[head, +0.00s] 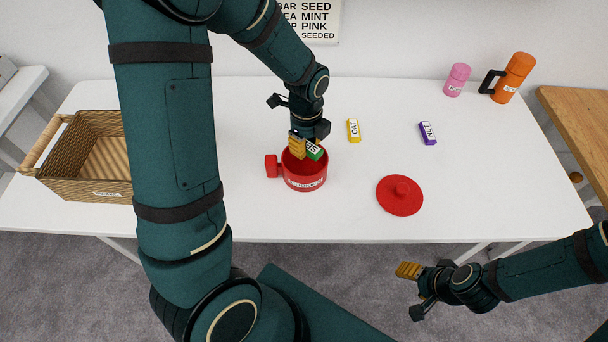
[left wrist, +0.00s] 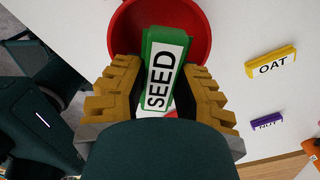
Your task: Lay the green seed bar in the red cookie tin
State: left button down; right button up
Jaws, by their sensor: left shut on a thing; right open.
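The green seed bar (left wrist: 163,70), with a white SEED label, is between the yellow fingers of my left gripper (left wrist: 160,95), which is shut on it. It also shows in the head view (head: 315,151), at the mouth of the red cookie tin (head: 305,183). The tin stands open on the white table, and its red inside shows behind the bar in the left wrist view (left wrist: 122,28). I cannot tell whether the bar touches the tin. The red lid (head: 400,196) lies on the table right of the tin. My right gripper (head: 411,290) is open and empty, in front of the table.
A yellow OAT bar (head: 353,130) and a purple NUT bar (head: 428,133) lie behind the tin and lid. A pink canister (head: 456,80) and an orange mug (head: 513,78) stand at back right. A wicker basket (head: 75,187) is at left.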

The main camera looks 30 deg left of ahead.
aim_at(305, 173)
pick_arm(q)
jog(key=shift+a+f, duration=0.15)
jog(key=shift+f, duration=0.05)
notch_tip(305, 173, down, 10)
jog(key=b, duration=0.3)
jog(key=shift+r, duration=0.2)
jog(key=shift+f, duration=0.2)
jog(key=c, duration=0.8)
grip_release()
jog(key=shift+r, duration=0.15)
